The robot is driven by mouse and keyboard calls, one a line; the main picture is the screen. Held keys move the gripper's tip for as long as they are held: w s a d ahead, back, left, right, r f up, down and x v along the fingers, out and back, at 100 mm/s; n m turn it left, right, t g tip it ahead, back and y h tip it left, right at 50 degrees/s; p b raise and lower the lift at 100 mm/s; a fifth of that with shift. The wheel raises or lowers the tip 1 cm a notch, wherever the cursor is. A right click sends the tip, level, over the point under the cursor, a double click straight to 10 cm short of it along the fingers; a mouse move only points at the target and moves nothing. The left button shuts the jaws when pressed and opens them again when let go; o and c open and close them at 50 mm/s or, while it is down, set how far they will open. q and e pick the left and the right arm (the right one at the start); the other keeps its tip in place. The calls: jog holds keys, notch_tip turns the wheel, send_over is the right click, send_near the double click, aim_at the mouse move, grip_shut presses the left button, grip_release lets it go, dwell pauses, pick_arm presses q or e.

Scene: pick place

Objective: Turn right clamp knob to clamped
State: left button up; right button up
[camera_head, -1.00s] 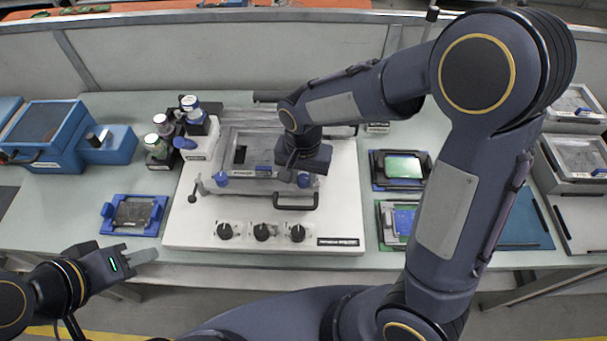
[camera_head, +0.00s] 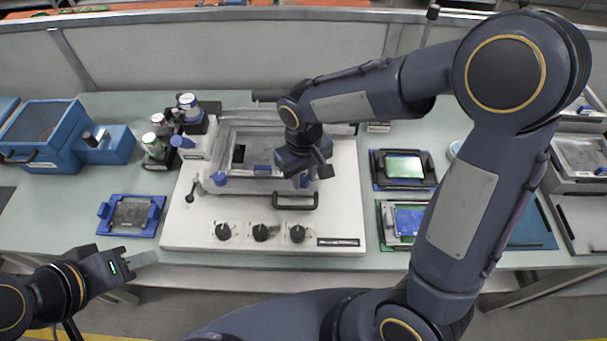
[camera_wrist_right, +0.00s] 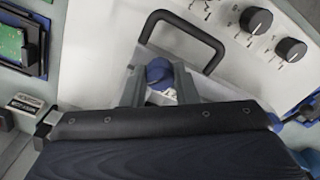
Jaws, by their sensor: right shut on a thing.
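The right clamp knob is blue and shows between my right gripper's fingers in the right wrist view (camera_wrist_right: 159,73); in the head view only a part of it (camera_head: 304,181) shows below the gripper. My right gripper (camera_wrist_right: 158,88) is shut on this knob, one finger on each side. In the head view the right gripper (camera_head: 310,172) sits at the right front of the clamp frame. The left clamp knob (camera_head: 219,179) is blue and stands at the frame's left front. My left gripper (camera_head: 145,258) is off the table's front edge at lower left; its finger gap is unclear.
A black handle (camera_head: 295,205) stands just in front of the right knob. Several black dials (camera_head: 260,232) line the white panel's front. Bottles (camera_head: 160,125) stand at the back left. A blue fixture (camera_head: 132,214) lies left of the panel, a green-screened tray (camera_head: 404,167) right.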

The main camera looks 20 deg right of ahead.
aim_at(304, 178)
jog(key=n, duration=0.4)
jog(key=shift+n, duration=2.2)
jog(key=o, duration=1)
notch_tip(304, 178, up, 8)
jog(key=shift+f, duration=0.1)
